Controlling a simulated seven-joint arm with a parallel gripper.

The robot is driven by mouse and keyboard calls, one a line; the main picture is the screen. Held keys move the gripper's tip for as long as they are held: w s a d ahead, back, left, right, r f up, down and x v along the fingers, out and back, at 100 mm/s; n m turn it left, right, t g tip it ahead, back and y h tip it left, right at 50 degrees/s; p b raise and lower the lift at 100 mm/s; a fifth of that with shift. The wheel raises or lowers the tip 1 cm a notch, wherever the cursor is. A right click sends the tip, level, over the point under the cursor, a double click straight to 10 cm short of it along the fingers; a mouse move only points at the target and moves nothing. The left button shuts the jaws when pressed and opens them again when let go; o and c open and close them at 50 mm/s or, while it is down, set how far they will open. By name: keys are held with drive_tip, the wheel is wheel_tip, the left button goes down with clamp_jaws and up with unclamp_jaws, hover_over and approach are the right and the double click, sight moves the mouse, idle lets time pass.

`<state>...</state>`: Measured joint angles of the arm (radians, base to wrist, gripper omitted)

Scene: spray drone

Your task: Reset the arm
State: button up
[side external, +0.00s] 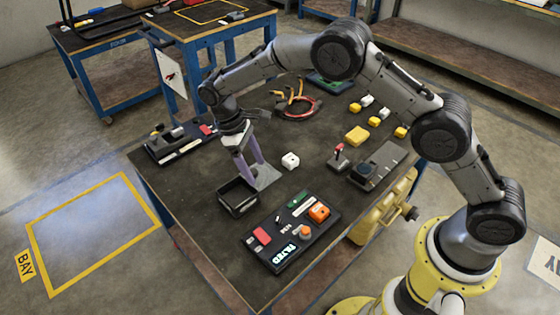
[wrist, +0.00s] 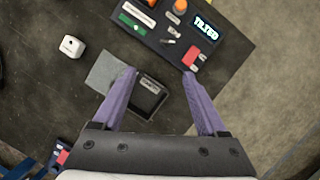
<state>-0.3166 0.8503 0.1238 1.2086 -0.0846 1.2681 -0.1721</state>
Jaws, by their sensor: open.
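My gripper (side external: 255,172) has two purple fingers spread apart, with nothing between them. In the side view it points down above the table, over the grey square plate (side external: 268,176) and just behind the small black open box (side external: 238,210). In the wrist view the gripper (wrist: 158,72) shows wide open, with the black box (wrist: 148,99) and the grey plate (wrist: 103,70) below and between or beside its fingers. A white cube (side external: 290,160) sits apart on the table; it also shows in the wrist view (wrist: 72,46).
A black control panel (side external: 282,262) with an orange knob and a lit display lies at the table's front edge. A joystick unit (side external: 338,159), yellow blocks (side external: 357,135), cables (side external: 298,105) and another panel (side external: 180,145) stand around. The dark table (side external: 215,170) has bare room at left.

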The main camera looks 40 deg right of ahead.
drive_tip(key=s+d+r+m+t+y, duration=0.1)
drive_tip(key=d+r, duration=0.2)
drive_tip(key=r, duration=0.5)
drive_tip(key=s+d+r+t, duration=0.1)
drive_tip(key=d+r+t, duration=0.1)
drive_tip(key=r, duration=0.7)
drive_tip(key=s+d+r+m+t, duration=0.2)
drive_tip(key=s+d+r, duration=0.3)
drive_tip(key=s+r, duration=0.45)
drive_tip(key=s+d+r+m+t, duration=0.1)
drive_tip(key=s+d+m+t, duration=0.2)
drive_tip(key=s, duration=1.3)
drive_tip(key=s+f+y, duration=0.1)
drive_tip(key=s+f, duration=0.2)
drive_tip(key=f, duration=0.2)
drive_tip(key=shift+s+d+f+t, duration=0.15)
drive_tip(key=shift+s+d+t, duration=0.15)
drive_tip(key=shift+s+d, duration=0.05)
drive_tip(key=shift+w, duration=0.1)
